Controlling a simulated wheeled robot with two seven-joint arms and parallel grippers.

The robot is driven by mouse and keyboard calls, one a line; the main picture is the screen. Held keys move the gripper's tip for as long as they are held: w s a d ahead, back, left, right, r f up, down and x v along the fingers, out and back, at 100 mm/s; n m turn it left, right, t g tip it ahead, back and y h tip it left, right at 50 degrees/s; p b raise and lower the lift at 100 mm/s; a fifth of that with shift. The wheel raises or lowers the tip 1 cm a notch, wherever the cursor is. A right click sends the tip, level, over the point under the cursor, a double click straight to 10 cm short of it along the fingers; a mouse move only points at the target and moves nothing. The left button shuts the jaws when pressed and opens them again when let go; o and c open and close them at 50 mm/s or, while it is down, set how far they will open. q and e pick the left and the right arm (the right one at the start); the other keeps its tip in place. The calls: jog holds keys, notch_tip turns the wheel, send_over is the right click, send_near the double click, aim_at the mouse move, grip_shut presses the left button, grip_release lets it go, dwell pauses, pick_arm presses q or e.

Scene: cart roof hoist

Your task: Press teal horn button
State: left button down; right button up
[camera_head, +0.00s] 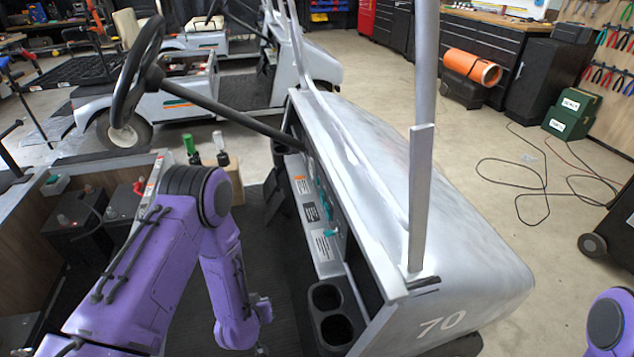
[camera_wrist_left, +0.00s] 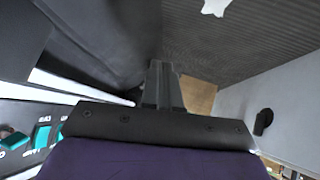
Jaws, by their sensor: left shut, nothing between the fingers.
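Teal parts (camera_head: 330,232) show on the pale dash panel of the grey cart, right of my left arm in the head view. In the left wrist view, a rounded teal piece (camera_wrist_left: 13,140) and a teal switch (camera_wrist_left: 42,135) sit at the lower left edge on a light panel. I cannot tell for sure which is the horn button. My left gripper (camera_wrist_left: 162,72) is shut and empty, apart from the teal parts. In the head view its fingers are not clearly visible below the purple arm. My right gripper is out of view.
The steering wheel (camera_head: 137,72) and its column cross above the dash. A roof post (camera_head: 421,190) stands on the cowl (camera_head: 470,260). Black cup holders (camera_head: 335,315) sit below the dash. Batteries (camera_head: 75,225) lie left of my arm. The dark ribbed floor mat (camera_wrist_left: 240,40) is open.

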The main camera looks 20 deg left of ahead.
aim_at(318, 181)
pick_arm(q)
jog(key=w+a+r+m+t+h, duration=0.1)
jog(key=w+a+r+m+t, duration=0.1)
jog(key=w+r+m, duration=0.3)
jog(key=w+a+r+m+t+h, duration=0.2)
jog(key=w+r, duration=0.5)
jog(key=w, duration=0.6)
jog(key=w+a+r+m+t+h, duration=0.1)
jog(key=w+a+r+m+t, duration=0.2)
jog(key=w+r+m, duration=0.3)
jog(key=w+a+m, duration=0.1)
jog(key=w+m, duration=0.1)
jog(key=w, duration=0.1)
jog(key=shift+a+t, duration=0.3)
jog(key=shift+a, duration=0.1)
jog(key=shift+w, duration=0.1)
jog(key=w+d+b, duration=0.2)
jog(key=w+d, duration=0.3)
jog(key=d, duration=0.2)
jog(key=shift+b, duration=0.4)
jog(key=shift+w, duration=0.1)
